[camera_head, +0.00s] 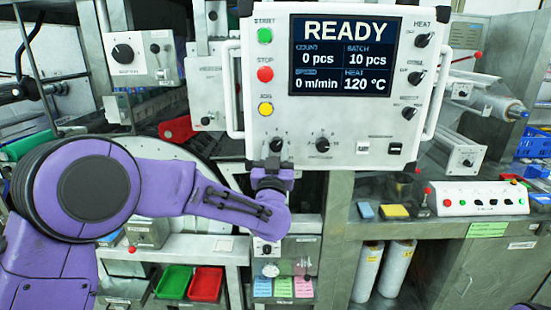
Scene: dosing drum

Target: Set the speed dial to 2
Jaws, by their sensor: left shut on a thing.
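The white control panel (300,115) carries two black dials low on its face. The left dial (277,144) has small scale marks around it, too small to read; the right dial (322,145) stands clear. My purple left arm comes in from the left, and its gripper (272,164) is at the left dial from below, shut on it. The gripper hides the dial's lower part, and I cannot read its setting. The display (341,55) reads READY, 0 pcs, 10 pcs, 0 m/min and 120 °C. My right gripper is out of view.
Green (264,36), red (265,74) and yellow (266,109) buttons line the panel's left side. Heat knobs (416,77) line its right side. A white handle (232,90) projects at the left edge. A button box (478,198) sits on the right shelf.

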